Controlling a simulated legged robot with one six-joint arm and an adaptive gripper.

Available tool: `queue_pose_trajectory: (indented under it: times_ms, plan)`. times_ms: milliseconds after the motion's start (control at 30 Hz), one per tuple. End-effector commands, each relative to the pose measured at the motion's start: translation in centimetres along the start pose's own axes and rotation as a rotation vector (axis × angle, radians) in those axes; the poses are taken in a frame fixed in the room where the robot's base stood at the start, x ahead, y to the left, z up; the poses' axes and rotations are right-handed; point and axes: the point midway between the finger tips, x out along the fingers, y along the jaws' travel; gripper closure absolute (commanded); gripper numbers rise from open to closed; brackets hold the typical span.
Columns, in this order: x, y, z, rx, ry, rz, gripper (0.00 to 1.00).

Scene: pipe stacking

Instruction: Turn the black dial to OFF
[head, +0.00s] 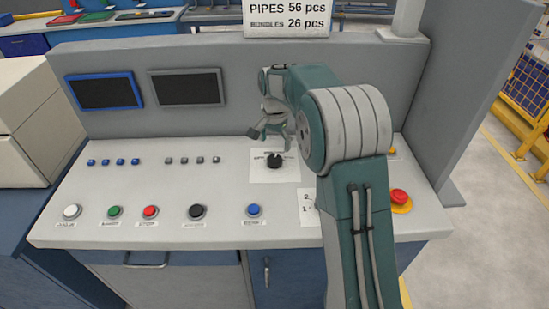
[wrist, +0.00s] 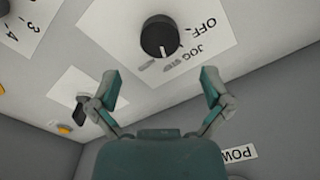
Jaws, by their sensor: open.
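The black dial (head: 274,160) sits on a white label plate on the console's sloped top. In the wrist view the dial (wrist: 160,37) is near the top, with a small white mark on its lower edge, towards the JOG label. The word OFF (wrist: 198,29) is printed to the dial's right in that view, upside down. A further label left of JOG is too blurred to read. My gripper (head: 271,130) is just behind and above the dial. In the wrist view its two fingers (wrist: 162,88) are spread apart, with nothing between them, and do not touch the dial.
A row of coloured buttons, including a black one (head: 196,211) and a blue one (head: 254,210), lies along the console's front. A red emergency button (head: 399,197) is at right. Two screens stand on the back panel. The wrist view shows another black switch (wrist: 82,107).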

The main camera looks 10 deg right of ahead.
Motion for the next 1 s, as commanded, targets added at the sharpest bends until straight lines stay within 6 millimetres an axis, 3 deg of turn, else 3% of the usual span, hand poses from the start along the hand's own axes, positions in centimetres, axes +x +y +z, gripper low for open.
queue_pose_trajectory:
  times_ms: [100, 300, 700, 800, 900, 1000]
  plan:
    - [2.3, 0.0, 0.1, -0.001, -0.001, 0.003, 0.01]
    - [5.1, -0.1, 0.1, -0.001, 0.0, 0.001, 0.01]
    - [6.0, -0.1, 0.1, -0.001, 0.002, 0.0, 0.01]
    - [6.0, -0.1, 0.1, -0.001, 0.002, 0.0, 0.45]
    - [6.0, -0.1, 0.1, -0.001, 0.001, 0.0, 0.84]
    - [6.0, -0.1, 0.1, -0.001, 0.001, 0.0, 0.83]
